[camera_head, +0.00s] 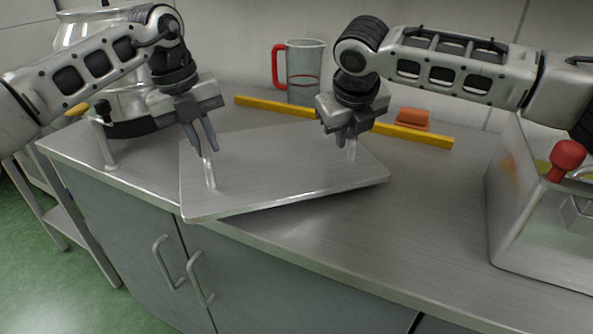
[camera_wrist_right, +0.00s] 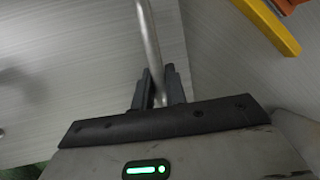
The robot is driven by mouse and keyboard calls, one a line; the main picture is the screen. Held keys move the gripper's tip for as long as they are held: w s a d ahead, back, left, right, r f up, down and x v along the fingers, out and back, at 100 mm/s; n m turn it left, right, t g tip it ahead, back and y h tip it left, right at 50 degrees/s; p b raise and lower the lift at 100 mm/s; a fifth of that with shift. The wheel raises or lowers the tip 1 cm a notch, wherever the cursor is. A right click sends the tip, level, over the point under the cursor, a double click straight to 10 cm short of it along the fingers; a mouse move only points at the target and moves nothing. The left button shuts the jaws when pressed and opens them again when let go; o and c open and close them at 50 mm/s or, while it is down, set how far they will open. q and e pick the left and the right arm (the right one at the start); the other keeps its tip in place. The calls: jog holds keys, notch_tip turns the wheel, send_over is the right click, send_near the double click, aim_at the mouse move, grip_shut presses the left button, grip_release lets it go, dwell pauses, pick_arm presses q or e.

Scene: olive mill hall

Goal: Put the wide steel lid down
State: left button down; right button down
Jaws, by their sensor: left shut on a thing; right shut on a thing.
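The wide steel lid (camera_head: 275,175) is a flat rectangular brushed-metal plate with an upright handle near each end. In the head view it is over the front middle of the steel counter, its front left corner past the counter's front edge. It sits turned relative to the counter, with a shadow under its front right side; whether it touches the counter is unclear. My left gripper (camera_head: 210,150) is shut on the lid's left handle. My right gripper (camera_head: 350,140) is shut on the right handle, which shows as a bar between the fingers in the right wrist view (camera_wrist_right: 150,45).
A yellow bar (camera_head: 275,106) lies behind the lid, with an orange block (camera_head: 411,118) beside it. A clear jug with a red handle (camera_head: 304,70) stands at the back. A steel vessel (camera_head: 75,35) is at left, a steel box with a red knob (camera_head: 520,210) at right. Counter between lid and box is clear.

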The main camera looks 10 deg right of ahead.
pick_arm(q)
jog(key=shift+a+f+b, duration=0.15)
jog(key=shift+f+b, duration=0.25)
jog(key=shift+f, duration=0.2)
pick_arm(e)
jog(key=shift+d+f, duration=0.15)
jog(key=shift+f, duration=0.45)
pick_arm(q)
jog(key=c, duration=1.4)
grip_release()
jog(key=shift+r, duration=0.1)
jog(key=shift+c, duration=0.2)
pick_arm(e)
jog(key=c, duration=1.4)
grip_release()
jog(key=shift+r, duration=0.1)
jog(key=shift+c, duration=0.2)
pick_arm(q)
jog(key=shift+r, duration=0.15)
